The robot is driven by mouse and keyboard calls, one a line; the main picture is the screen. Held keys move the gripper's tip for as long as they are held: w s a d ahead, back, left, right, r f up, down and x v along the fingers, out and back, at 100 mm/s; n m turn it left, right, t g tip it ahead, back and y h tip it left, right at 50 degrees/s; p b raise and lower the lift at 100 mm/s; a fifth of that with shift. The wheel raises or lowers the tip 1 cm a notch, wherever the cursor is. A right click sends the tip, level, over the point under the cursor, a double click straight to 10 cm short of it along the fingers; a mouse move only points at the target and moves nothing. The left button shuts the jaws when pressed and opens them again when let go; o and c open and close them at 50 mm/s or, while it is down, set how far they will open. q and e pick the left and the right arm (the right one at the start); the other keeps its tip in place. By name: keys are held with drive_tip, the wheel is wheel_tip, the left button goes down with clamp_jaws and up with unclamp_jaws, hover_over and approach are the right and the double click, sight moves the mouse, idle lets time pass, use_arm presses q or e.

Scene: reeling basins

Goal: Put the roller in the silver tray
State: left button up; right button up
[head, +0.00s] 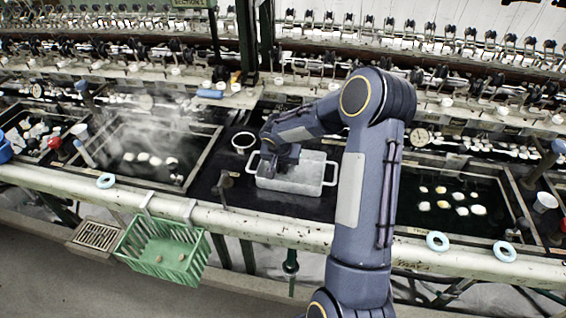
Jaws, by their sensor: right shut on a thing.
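The silver tray (310,187), a pale rectangular pan with a loop handle at each end, sits on the dark surface in the middle. My right gripper (284,168) reaches down over the left part of this tray. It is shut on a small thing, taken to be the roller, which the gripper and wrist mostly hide. I cannot tell whether that thing touches the tray floor. My left gripper is out of view.
Dark basins with pale cocoons lie left and right of the tray. A green basket (165,250) hangs on the front rail (270,229). A white ring-shaped dish (243,141) stands behind the tray's left end. A blue cylinder (210,94) lies on the back ledge.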

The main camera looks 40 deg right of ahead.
drive_tip(key=shift+f, duration=0.1)
drive_tip(key=shift+f+b, duration=0.2)
drive_tip(key=shift+b, duration=0.15)
drive_tip(key=o, duration=1)
drive_tip(key=shift+r, duration=0.1)
drive_tip(key=shift+c, duration=0.2)
drive_tip(key=shift+r, duration=0.1)
drive_tip(key=shift+r+p, duration=0.25)
drive_tip(key=shift+p, duration=0.25)
drive_tip(key=b+v, duration=0.1)
drive_tip(key=v, duration=1)
drive_tip(key=s+a+r+n+t+y, duration=0.1)
drive_tip(key=s+a+r+n, duration=0.15)
drive_tip(key=s, duration=0.35)
drive_tip(key=s+a+r+n+y, duration=0.1)
drive_tip(key=s+a+r, duration=0.2)
drive_tip(key=s+a, duration=0.15)
drive_tip(key=s+a+n+t+y, duration=0.1)
drive_tip(key=s+a+n+y, duration=0.4)
drive_tip(key=s+a, duration=0.6)
drive_tip(key=s, duration=0.4)
drive_tip(key=shift+a+f+t, duration=0.3)
drive_tip(key=shift+a+t, duration=0.05)
drive_tip(key=shift+t, duration=0.05)
